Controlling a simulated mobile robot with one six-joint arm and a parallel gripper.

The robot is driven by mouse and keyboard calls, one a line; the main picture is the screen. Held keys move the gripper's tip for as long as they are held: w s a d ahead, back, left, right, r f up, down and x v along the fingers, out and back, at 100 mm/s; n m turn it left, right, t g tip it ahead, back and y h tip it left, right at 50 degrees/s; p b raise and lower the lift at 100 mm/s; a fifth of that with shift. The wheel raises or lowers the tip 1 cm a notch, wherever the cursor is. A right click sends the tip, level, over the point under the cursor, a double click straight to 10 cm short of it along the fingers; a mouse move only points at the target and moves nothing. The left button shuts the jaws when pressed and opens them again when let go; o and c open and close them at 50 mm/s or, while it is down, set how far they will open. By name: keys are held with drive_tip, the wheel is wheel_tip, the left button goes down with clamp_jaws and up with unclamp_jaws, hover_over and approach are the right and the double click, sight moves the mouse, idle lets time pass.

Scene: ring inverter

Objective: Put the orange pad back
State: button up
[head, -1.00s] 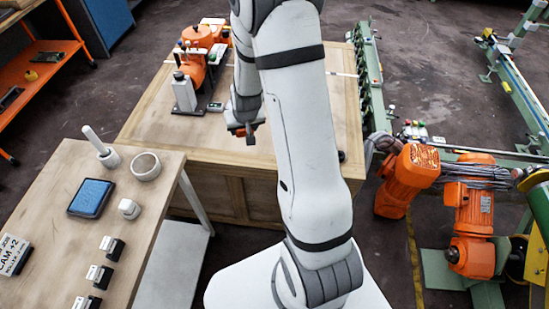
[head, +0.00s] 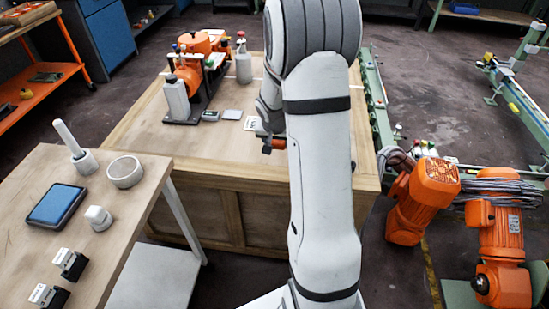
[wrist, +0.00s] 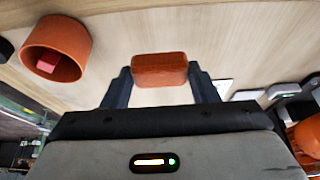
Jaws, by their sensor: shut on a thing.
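The orange pad (wrist: 160,70) is a rounded orange-brown block in the wrist view. My gripper (wrist: 160,78) is shut on it, with one dark finger at each side. The pad appears above a pale wooden surface; the exact gap cannot be told. In the head view my gripper (head: 268,140) is small and partly hidden behind my arm, over the right part of the wooden bench. An orange cup-like ring (wrist: 56,46) with a small red block (wrist: 60,66) inside stands at the upper left of the wrist view, apart from the pad.
A nearer table (head: 130,205) holds a blue-screened tablet (head: 57,205) and a grey ring (head: 125,172). The bench's front middle is clear.

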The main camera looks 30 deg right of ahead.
sight(276, 148)
drive_tip(key=shift+f+b, duration=0.85)
drive_tip(key=shift+f, duration=1.75)
drive_tip(key=shift+f+b, duration=0.25)
drive_tip(key=shift+b, duration=0.05)
drive_tip(key=o, duration=1)
drive_tip(key=shift+r, duration=0.1)
drive_tip(key=shift+r, duration=0.1)
drive_tip(key=shift+r+p, duration=0.3)
drive_tip(key=shift+p, duration=0.15)
drive_tip(key=p+v, duration=0.2)
drive_tip(key=v, duration=0.9)
drive_tip(key=s+a+r+n+y, duration=0.1)
drive_tip(key=s+a+r+n, duration=0.1)
drive_tip(key=s, duration=0.5)
drive_tip(key=s+a+r+n+g, duration=0.1)
drive_tip(key=s+a+r+n, duration=0.1)
drive_tip(key=s+a+r, duration=0.3)
drive_tip(key=s+a+r+n+y, duration=0.1)
drive_tip(key=s+a+r+n, duration=0.1)
drive_tip(key=s+a, duration=0.5)
drive_tip(key=s+r, duration=0.1)
drive_tip(key=s, duration=0.1)
drive_tip(key=shift+s+a+r+n+g+y, duration=0.2)
drive_tip(key=shift+s+r+n+g+y, duration=0.1)
drive_tip(key=shift+s+r+n, duration=0.1)
